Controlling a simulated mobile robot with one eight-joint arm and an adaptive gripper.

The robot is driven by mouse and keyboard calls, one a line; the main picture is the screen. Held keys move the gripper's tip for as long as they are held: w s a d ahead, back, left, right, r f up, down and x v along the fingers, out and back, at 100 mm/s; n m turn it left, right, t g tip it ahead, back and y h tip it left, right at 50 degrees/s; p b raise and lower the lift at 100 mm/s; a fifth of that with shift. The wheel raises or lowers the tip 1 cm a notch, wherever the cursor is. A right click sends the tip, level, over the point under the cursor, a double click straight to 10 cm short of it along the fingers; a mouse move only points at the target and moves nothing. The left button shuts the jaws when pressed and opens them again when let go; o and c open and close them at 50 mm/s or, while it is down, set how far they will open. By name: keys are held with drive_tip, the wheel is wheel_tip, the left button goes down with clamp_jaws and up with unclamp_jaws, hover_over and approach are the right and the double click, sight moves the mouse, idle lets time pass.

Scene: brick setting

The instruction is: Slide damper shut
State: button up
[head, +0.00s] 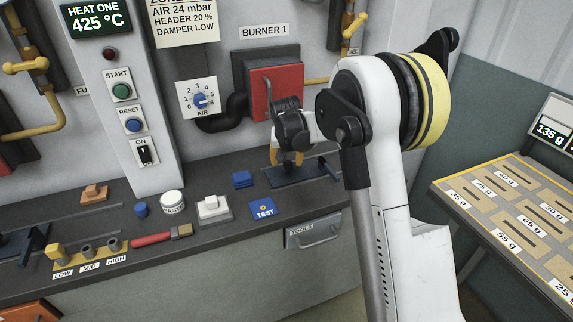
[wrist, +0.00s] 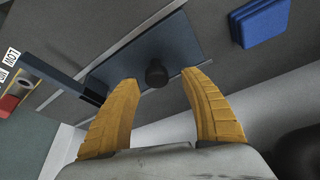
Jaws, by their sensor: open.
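The damper is a dark blue flat plate (head: 308,173) on the counter below Burner 1, partly hidden behind my gripper in the head view. In the wrist view the plate (wrist: 130,45) lies along a pale rail line, with a round black knob (wrist: 156,74) standing on it. A raised dark bar (wrist: 52,75) sits at the plate's left end there. My gripper (head: 287,160) is above the plate, pointing down. In the wrist view its two tan fingers (wrist: 158,77) are apart, with the knob showing between their tips. I cannot tell whether either finger touches the knob.
A blue block (head: 242,179) and a blue TEST pad (head: 263,209) lie left of the plate; the block (wrist: 259,20) also shows in the wrist view. A white switch box (head: 212,209) is further left. Burner 1's red box (head: 275,92) is on the wall behind.

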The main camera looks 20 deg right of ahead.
drive_tip(key=v, duration=0.9)
drive_tip(key=shift+r, duration=0.3)
drive_tip(key=shift+s+a, duration=0.1)
drive_tip(key=shift+s, duration=0.05)
drive_tip(key=s+a+r+n+t, duration=0.15)
drive_tip(key=s+r, duration=0.25)
drive_tip(key=s, duration=0.5)
drive_tip(key=s+a+r+n, duration=0.15)
drive_tip(key=s+r, duration=0.25)
drive_tip(key=s, duration=0.4)
drive_tip(key=s+a+f, duration=0.2)
drive_tip(key=s, duration=0.6)
drive_tip(key=s+a+f+n+t+y, duration=0.1)
drive_tip(key=s+a+f, duration=0.1)
drive_tip(key=s, duration=0.7)
drive_tip(key=shift+f+y, duration=0.2)
drive_tip(key=shift+y, duration=0.1)
